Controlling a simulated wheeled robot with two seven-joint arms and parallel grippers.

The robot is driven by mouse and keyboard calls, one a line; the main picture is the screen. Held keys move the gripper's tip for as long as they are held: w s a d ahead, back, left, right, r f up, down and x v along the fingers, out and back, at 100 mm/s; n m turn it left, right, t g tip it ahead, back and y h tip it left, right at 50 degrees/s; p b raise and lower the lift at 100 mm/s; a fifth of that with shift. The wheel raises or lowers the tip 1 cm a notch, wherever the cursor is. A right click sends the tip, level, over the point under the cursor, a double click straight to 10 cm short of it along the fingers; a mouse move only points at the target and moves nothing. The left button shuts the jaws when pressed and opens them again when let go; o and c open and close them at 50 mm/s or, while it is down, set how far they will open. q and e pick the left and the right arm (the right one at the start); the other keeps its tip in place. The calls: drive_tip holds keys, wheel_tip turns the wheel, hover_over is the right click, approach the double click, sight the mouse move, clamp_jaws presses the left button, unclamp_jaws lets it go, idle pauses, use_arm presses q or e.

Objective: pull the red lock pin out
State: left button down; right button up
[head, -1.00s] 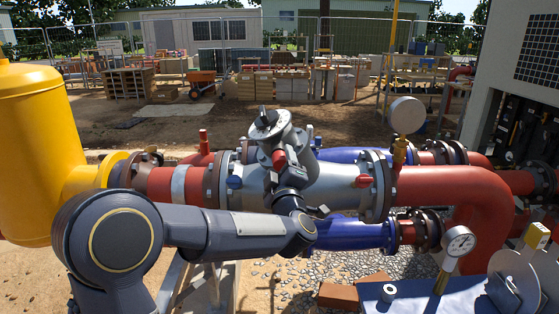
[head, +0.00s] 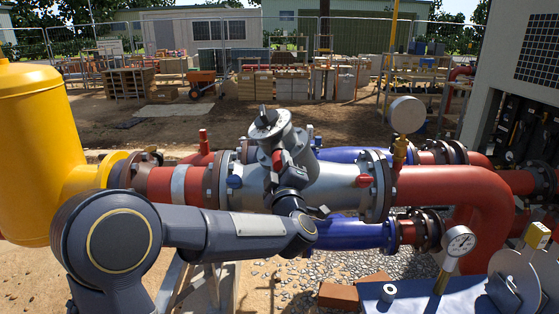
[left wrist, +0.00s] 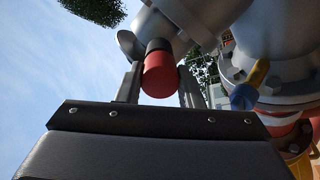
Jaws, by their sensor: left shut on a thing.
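The red lock pin (head: 277,160) sticks out of the side of the grey valve body (head: 270,128) on the large pipe. In the left wrist view the red pin (left wrist: 160,76) has a dark collar where it meets a grey boss. My left gripper (head: 281,163) is at the pin, with its fingers on either side of the red end. In the left wrist view my left gripper (left wrist: 160,86) is shut on it. The pin's inner end is hidden in the boss. My right gripper is not in view.
A grey pipe section (head: 335,182) with bolted flanges lies behind my arm. A blue pipe (head: 350,235) runs below it. A yellow tank (head: 38,150) stands at the left, and a round gauge (head: 459,241) at the lower right. The air above the valve is free.

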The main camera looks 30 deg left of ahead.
use_arm(q)
drive_tip(key=shift+s+d+b, duration=0.35)
drive_tip(key=shift+s, duration=0.1)
drive_tip(key=shift+s+d+f+b, duration=0.2)
drive_tip(key=shift+s+d+b, duration=0.05)
drive_tip(key=shift+s+b, duration=0.1)
drive_tip(key=shift+b+v, duration=0.9)
drive_tip(key=shift+v, duration=1.8)
drive_tip(key=shift+r, duration=0.1)
drive_tip(key=c, duration=1.5)
unclamp_jaws()
clamp_jaws()
